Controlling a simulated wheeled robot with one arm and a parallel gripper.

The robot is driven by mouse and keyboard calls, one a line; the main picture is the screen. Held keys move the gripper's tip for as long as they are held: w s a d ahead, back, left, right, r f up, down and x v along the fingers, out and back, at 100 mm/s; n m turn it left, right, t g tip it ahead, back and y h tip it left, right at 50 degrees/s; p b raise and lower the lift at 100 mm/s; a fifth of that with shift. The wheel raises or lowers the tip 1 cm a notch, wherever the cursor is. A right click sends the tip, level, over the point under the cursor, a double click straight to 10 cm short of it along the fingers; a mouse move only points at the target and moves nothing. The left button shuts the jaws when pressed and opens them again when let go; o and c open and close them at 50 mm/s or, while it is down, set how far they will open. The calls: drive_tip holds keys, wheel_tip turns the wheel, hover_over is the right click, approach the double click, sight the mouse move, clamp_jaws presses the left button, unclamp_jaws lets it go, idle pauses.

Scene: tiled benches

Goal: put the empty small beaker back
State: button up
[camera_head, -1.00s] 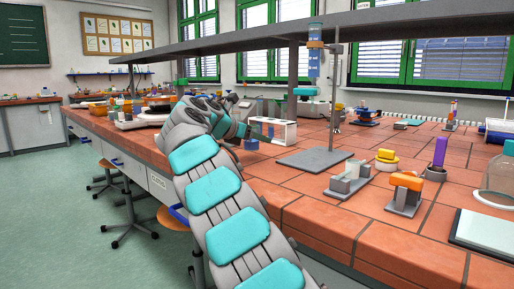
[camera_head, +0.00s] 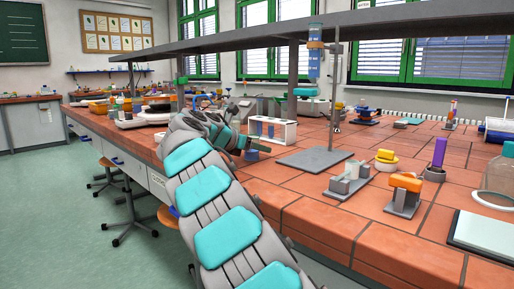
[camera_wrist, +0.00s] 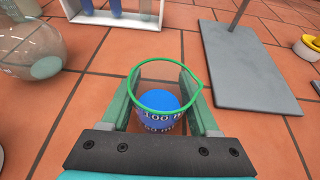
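The small beaker (camera_wrist: 160,118) stands between my gripper's fingers in the wrist view. It is clear, with a green rim, a "100 ml" marking and blue near its bottom. My gripper (camera_wrist: 168,85) has one green finger on each side of it and looks closed on its wall. In the head view my gripper (camera_head: 246,143) is low over the front of the tiled bench, and the blue part of the beaker (camera_head: 253,154) shows just beneath it. I cannot tell whether the beaker's base touches the tiles.
A white rack with blue tubes (camera_head: 273,129) stands behind the beaker. A grey stand plate (camera_head: 314,159) lies to its right. A round glass flask (camera_wrist: 30,45) is at upper left in the wrist view. Bare tiles surround the beaker. A grey shelf (camera_head: 300,35) spans above the bench.

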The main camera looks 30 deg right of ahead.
drive_tip(key=o, duration=0.4)
drive_tip(key=shift+f+b, duration=0.15)
drive_tip(key=shift+b, duration=0.3)
drive_tip(key=shift+f+b, duration=0.3)
drive_tip(key=shift+b, duration=0.5)
drive_tip(key=p+v, duration=0.1)
drive_tip(key=v, duration=0.6)
drive_tip(key=shift+s+a+r, duration=0.2)
drive_tip(key=shift+r, duration=0.15)
drive_tip(key=shift+s+a, duration=0.15)
drive_tip(key=shift+a, duration=0.05)
